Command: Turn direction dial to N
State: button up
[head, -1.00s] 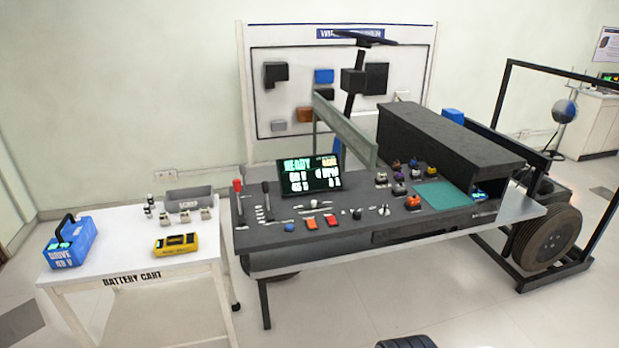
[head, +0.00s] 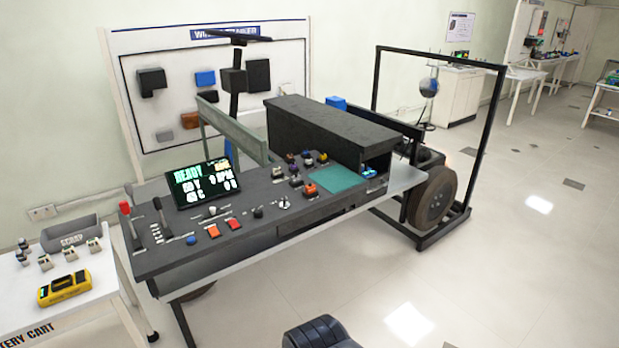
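The dark control console (head: 265,232) stands in the middle of the head view. On its sloped front are a small black knob (head: 258,212) and, to its right, a white-marked knob (head: 284,203). Either could be the direction dial; the lettering is too small to read, so I cannot tell which, nor its setting. The lit screen (head: 201,183) shows READY in green and several numbers.
Left of the knobs are a red button (head: 234,224), an orange one (head: 213,231), a blue knob (head: 191,240) and upright levers. A white battery cart (head: 100,290) stands at left with a yellow device (head: 65,288). Open floor lies in front and right.

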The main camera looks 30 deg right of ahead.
aim_at(258, 213)
jog(key=i+l+u, duration=0.1)
jog(key=i+l, duration=0.55)
jog(key=i, duration=0.2)
jog(key=i+l+u, duration=0.1)
jog(key=i+l, duration=0.65)
jog(key=i, duration=0.1)
